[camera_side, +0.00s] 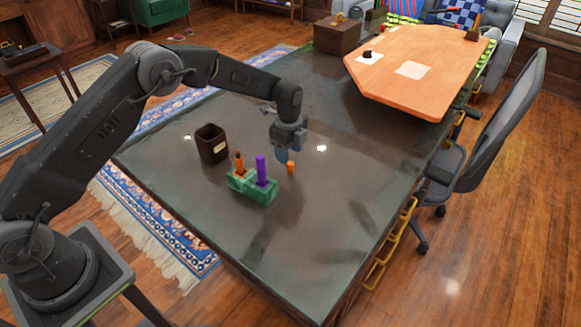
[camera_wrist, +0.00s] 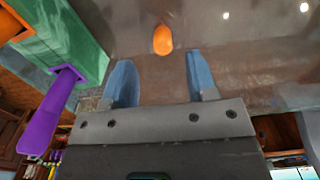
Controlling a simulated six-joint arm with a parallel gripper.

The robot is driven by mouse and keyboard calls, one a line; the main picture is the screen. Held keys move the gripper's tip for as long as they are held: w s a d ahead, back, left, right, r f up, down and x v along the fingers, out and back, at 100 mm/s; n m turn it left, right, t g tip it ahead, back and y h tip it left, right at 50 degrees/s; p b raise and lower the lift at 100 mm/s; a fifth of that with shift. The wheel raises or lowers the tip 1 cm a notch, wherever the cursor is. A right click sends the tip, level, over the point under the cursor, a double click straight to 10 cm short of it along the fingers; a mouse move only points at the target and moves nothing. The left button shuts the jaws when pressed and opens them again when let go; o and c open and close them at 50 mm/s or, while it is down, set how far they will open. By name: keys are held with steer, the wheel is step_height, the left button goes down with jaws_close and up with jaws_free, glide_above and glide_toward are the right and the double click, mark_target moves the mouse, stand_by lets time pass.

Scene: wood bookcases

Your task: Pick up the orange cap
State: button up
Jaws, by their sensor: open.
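The small orange cap (camera_side: 291,167) stands on the dark desk top, just right of a green holder. In the wrist view the orange cap (camera_wrist: 162,40) is ahead of my fingertips and roughly centred between them. My gripper (camera_side: 283,155) is over the desk, close to the cap in the side view. Its two blue fingers (camera_wrist: 158,75) are apart with nothing between them. The fingers are partly hidden by the wrist in the side view.
The green holder (camera_side: 250,191) stands near the cap, with a purple marker (camera_side: 261,170) and an orange item (camera_side: 239,163) upright in it. A dark brown cup (camera_side: 211,143) stands behind it. The desk's front right (camera_side: 310,250) is clear.

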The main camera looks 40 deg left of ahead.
mark_target(290, 163)
steer(key=shift+w+d+f, duration=0.1)
steer(key=shift+f, duration=1.35)
steer(key=shift+w+d+f, duration=0.1)
steer(key=shift+f, duration=1.35)
steer(key=shift+c, duration=0.3)
jaws_close()
